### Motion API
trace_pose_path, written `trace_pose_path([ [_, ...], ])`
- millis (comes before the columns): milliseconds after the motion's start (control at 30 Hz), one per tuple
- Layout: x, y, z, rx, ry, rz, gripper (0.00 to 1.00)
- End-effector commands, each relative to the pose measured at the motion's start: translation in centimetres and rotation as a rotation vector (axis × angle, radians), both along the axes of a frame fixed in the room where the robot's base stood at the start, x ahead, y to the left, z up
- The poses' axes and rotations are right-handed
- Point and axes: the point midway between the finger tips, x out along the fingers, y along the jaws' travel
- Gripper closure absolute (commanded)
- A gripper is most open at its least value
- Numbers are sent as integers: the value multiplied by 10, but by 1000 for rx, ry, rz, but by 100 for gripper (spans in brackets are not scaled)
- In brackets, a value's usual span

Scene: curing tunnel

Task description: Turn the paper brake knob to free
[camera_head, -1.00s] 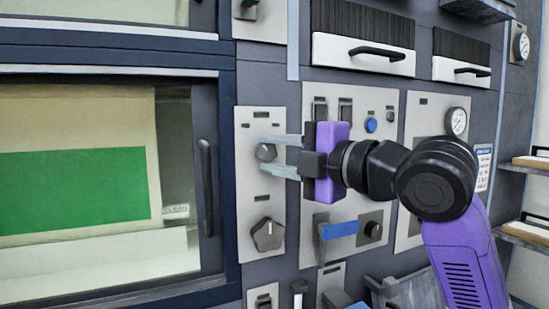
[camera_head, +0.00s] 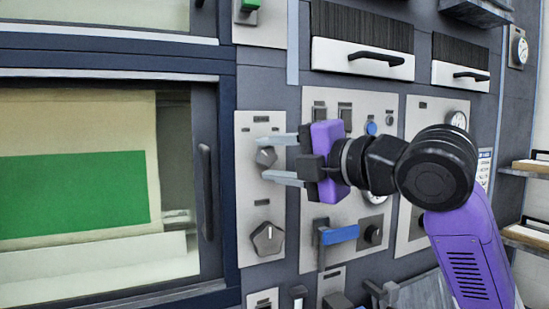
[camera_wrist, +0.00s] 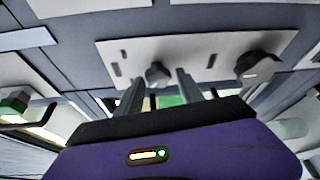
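A small dark faceted knob (camera_head: 266,157) sits on the upper part of a pale narrow panel (camera_head: 246,200) right of the glass door. A larger dark knob (camera_head: 267,239) is lower on the same panel. The labels are too small to read, so I cannot tell which is the paper brake knob. My gripper (camera_head: 263,158) is open, its two grey fingers reaching left, one above and one below the small knob. In the wrist view the small knob (camera_wrist: 157,73) shows between the fingertips (camera_wrist: 160,76), and the large knob (camera_wrist: 257,66) is to the right. Contact is unclear.
A dark vertical door handle (camera_head: 206,190) stands left of the panel. A blue lever (camera_head: 340,234) and a small black knob (camera_head: 373,235) are below my gripper. Drawers with black handles (camera_head: 376,52) are above. A green switch (camera_head: 250,4) is above the panel.

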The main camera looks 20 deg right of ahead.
Motion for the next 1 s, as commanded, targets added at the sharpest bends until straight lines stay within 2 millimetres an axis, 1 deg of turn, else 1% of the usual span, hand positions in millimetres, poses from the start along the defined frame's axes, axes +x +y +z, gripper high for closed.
trace_pose_path([
  [300,0,-1,1,2,-3,-2,45],
  [433,-5,-3,2,3,-5,-2,45],
  [567,-22,-11,2,2,-5,-3,45],
  [800,-57,-25,5,2,-5,-3,45],
  [900,-66,-28,5,2,-4,-1,45],
  [1000,-71,-30,6,2,-4,-1,45],
])
